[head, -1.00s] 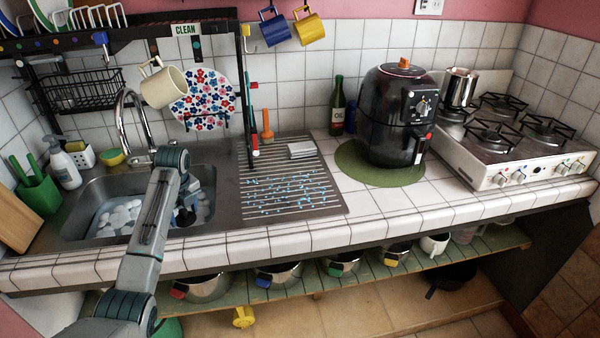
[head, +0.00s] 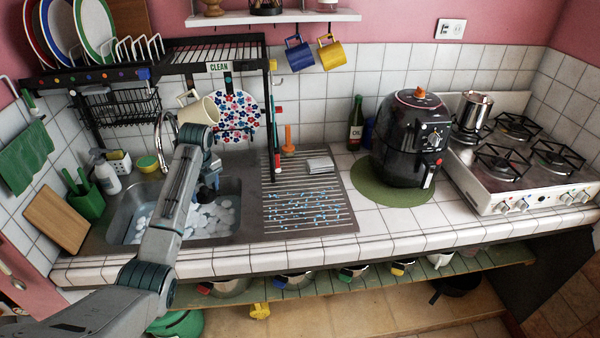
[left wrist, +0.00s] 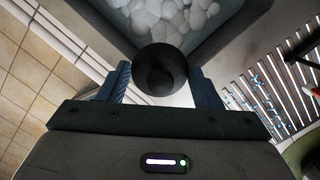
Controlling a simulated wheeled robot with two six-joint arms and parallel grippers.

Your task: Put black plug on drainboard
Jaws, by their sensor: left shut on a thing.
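My left gripper (head: 209,182) is over the sink basin (head: 120,228) in the head view, partly hidden by my arm. In the left wrist view the gripper (left wrist: 163,88) is shut on a round black plug (left wrist: 162,70), which sits between its two blue-grey fingers. The plug is above the sink's front edge in that view. The ribbed metal drainboard (head: 310,222) lies right of the basin, with blue drops on it. It also shows at the right of the left wrist view (left wrist: 255,84). My right gripper is not in view.
White suds (head: 212,220) fill part of the basin. A grey block (head: 320,164) lies on the drainboard's back edge. A black air fryer (head: 408,140) on a green mat stands further right.

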